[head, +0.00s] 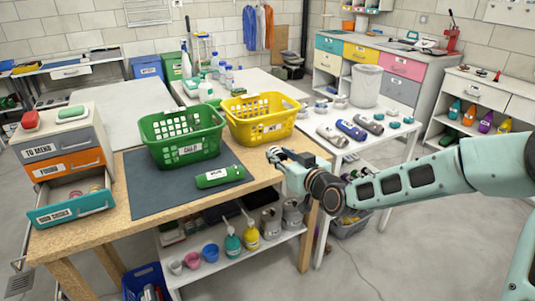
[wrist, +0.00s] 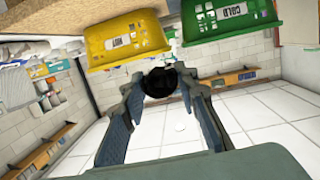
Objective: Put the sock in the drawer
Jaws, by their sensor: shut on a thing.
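My gripper (head: 277,155) is over the right part of the wooden table, beside the yellow basket. In the wrist view my gripper (wrist: 161,84) is shut on a dark rounded bundle, the sock (wrist: 160,83), held between the fingertips. In the head view the sock cannot be told apart from the dark gripper parts. The teal drawer (head: 72,214) at the left table end is pulled open, with small coloured items inside. Above it, the orange drawer (head: 68,165) and the grey drawer marked "TO MEND" (head: 55,147) are closed.
A green labelled bottle (head: 219,177) lies on the dark mat (head: 165,195). A white side table (head: 372,137) with several cylinders stands at right.

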